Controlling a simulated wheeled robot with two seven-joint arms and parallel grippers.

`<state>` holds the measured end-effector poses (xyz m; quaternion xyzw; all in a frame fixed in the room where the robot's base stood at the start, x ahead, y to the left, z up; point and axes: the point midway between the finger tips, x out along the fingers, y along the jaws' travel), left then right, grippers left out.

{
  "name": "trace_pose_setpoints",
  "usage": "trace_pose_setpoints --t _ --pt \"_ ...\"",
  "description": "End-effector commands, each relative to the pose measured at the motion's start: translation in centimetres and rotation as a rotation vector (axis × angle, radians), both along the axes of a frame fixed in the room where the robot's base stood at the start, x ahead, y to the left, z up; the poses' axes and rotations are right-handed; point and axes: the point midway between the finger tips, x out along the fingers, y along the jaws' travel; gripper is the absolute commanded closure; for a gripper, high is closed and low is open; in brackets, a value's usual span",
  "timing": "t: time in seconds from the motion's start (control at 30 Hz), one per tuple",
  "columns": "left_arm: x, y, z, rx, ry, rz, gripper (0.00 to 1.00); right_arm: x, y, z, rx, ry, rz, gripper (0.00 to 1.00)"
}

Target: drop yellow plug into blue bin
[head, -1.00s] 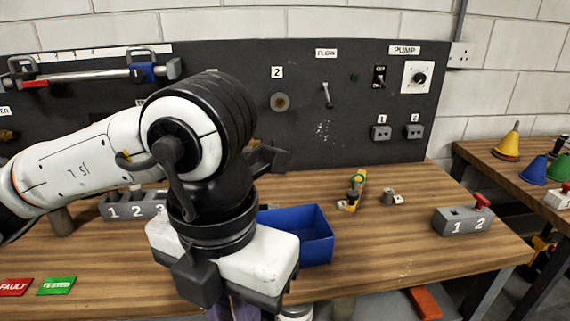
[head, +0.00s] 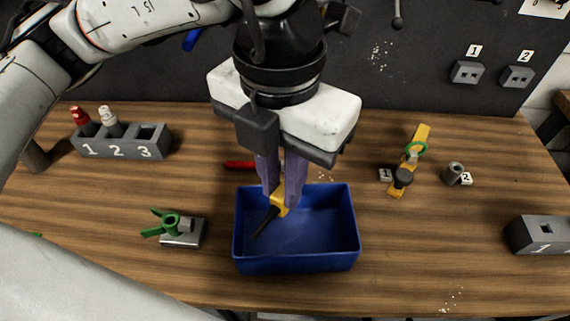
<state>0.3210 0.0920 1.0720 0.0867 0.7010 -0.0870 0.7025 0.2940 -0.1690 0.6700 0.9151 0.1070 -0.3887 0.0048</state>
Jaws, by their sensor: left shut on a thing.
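The blue bin (head: 297,265) stands open-topped on the wooden bench in the head view. My left gripper (head: 281,200) points down over the bin's back left part, its purple fingers shut on the yellow plug (head: 279,204). A dark, thin part slants from the plug down to the left, over the inside of the bin. I cannot tell whether it touches the bin floor. My right gripper is not in view.
A grey block numbered 1 2 3 (head: 121,142) holds a red and a white plug at the back left. A green-handled part (head: 173,230) sits left of the bin. A yellow tool (head: 409,165) and a grey cylinder (head: 453,172) stand to the right. A red object (head: 240,165) lies behind the bin.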

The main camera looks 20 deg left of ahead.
Motion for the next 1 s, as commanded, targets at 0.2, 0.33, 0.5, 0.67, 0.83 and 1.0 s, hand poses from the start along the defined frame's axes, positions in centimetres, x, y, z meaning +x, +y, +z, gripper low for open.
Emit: trace_pose_setpoints --t 0.2,0.33,0.5,0.67,0.83,1.0 --pt "0.0 0.1 -3.0 0.002 0.001 0.001 1.00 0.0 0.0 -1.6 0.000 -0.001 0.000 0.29" --pt "0.0 0.0 -4.0 0.000 0.002 0.000 1.00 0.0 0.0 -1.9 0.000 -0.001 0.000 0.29" --pt "0.0 0.0 -4.2 0.000 0.000 0.000 1.00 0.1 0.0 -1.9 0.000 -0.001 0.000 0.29" --pt "0.0 0.0 -4.2 0.001 0.000 0.000 0.80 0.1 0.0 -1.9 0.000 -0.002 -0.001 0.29" --pt "0.0 0.0 -4.2 0.001 0.000 0.001 0.62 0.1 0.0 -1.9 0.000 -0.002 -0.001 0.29" --pt "0.0 0.0 -4.2 0.001 0.000 0.001 0.62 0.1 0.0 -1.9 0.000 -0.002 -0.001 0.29"
